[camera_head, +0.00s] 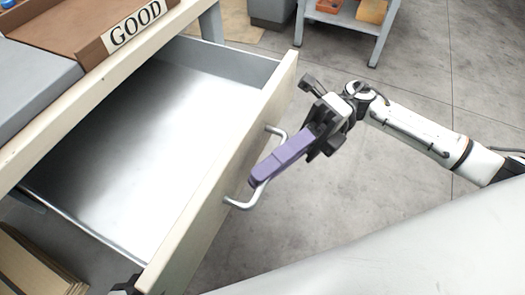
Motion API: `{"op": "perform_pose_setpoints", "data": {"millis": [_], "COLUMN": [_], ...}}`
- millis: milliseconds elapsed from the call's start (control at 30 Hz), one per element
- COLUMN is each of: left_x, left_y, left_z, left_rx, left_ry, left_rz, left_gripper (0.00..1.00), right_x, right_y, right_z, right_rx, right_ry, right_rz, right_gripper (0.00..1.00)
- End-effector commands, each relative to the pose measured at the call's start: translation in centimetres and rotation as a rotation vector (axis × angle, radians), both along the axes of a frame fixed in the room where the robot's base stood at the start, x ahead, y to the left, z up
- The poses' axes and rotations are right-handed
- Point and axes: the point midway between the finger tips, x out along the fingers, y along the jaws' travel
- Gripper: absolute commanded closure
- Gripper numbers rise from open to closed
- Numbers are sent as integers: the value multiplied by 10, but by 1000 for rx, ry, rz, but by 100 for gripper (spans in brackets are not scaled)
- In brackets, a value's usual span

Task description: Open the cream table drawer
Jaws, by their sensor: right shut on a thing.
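The cream table drawer (222,160) is pulled well out from under the table, and its grey metal inside (150,140) is empty. Its silver handle (262,190) is on the outer face of the cream front. My right gripper (312,136) is shut on a purple bar (282,158). The bar points down-left and overlaps the handle in the picture; I cannot tell whether they touch. A small black part (124,287), seemingly of my left gripper, shows at the bottom edge by the near end of the drawer front. Its fingers are mostly hidden.
On the cream table (95,88) stand a brown tray (85,30) labelled GOOD and a grey box (35,80). Brown cardboard (38,265) lies below left. A grey shelf (350,20) with orange bins stands at the back.

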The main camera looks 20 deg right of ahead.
Motion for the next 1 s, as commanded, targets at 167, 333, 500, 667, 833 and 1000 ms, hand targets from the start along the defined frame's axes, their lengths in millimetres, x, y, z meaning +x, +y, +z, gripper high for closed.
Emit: {"op": "perform_pose_setpoints", "data": {"millis": [167, 333, 500, 667, 833, 1000], "left_x": [5, 5, 3, 2, 2, 2], "left_y": [-2, -2, -2, -1, -1, 0], "left_z": [4, 4, 3, 3, 2, 2], "left_rx": [-2, -3, -3, -2, -2, -1], "left_ry": [-10, -10, -7, -5, -4, -4], "left_rz": [-2, -3, -3, -2, -2, -1], "left_gripper": [69, 69, 69, 69, 69, 69], "right_x": [-3, -3, -3, -4, -4, 2], "right_y": [-2, -3, -3, -3, -3, -12], "right_z": [0, 0, 0, 0, 0, -1], "right_rx": [-2, -2, -1, -1, -1, -3], "right_ry": [-1, -1, -1, -2, 0, 0], "right_rz": [11, 12, 10, 11, 11, 9], "right_gripper": [100, 100, 84, 72, 72, 72]}}
